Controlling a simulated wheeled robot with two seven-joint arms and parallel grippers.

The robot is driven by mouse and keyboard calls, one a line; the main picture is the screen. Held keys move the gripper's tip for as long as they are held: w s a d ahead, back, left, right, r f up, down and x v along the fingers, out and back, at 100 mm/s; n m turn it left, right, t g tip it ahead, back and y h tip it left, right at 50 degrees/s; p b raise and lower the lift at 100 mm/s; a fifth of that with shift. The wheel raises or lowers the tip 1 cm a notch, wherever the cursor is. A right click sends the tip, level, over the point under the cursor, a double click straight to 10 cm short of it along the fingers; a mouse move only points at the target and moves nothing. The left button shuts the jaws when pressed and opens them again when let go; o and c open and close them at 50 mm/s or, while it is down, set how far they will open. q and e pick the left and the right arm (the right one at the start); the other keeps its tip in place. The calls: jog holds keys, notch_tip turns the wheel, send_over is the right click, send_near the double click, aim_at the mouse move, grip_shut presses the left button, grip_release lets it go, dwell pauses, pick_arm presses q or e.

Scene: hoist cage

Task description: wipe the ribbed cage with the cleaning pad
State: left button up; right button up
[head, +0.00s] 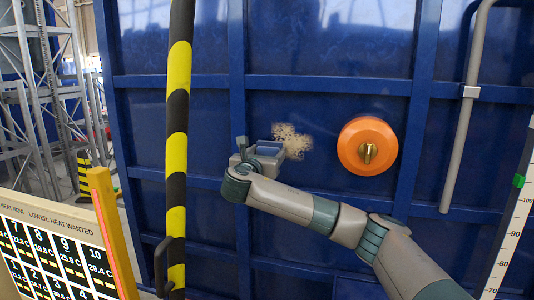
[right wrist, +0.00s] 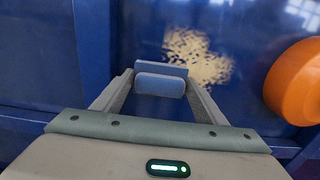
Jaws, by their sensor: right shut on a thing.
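The ribbed cage (head: 330,30) is a dark blue panelled wall with raised ribs, filling most of the head view. A tan, speckled patch (head: 292,141) marks one panel; it also shows in the right wrist view (right wrist: 198,57). My right gripper (head: 262,150) is shut on the blue-grey cleaning pad (right wrist: 160,80), at the left edge of the patch in the head view. The pad is in front of the panel; I cannot tell whether it touches. My left gripper is not in view.
An orange round disc with a brass knob (head: 367,146) sticks out right of the patch. A black and yellow striped post (head: 178,120) stands at left. A grey pipe (head: 465,110) runs down the right side. A number board (head: 55,255) is at lower left.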

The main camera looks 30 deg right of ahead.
aim_at(275, 152)
jog(key=shift+x, duration=0.9)
jog(key=shift+s+d+p, duration=0.1)
jog(key=shift+s+p, duration=0.05)
jog(key=shift+p, duration=0.25)
jog(key=shift+s+d+r+p, duration=0.1)
jog(key=shift+s+d+p, duration=0.6)
jog(key=shift+s, duration=0.2)
jog(key=shift+s+d, duration=0.25)
jog(key=shift+s, duration=0.1)
jog(key=shift+s+d+p, duration=0.85)
jog(key=shift+s+d, duration=0.3)
jog(key=shift+s, duration=0.05)
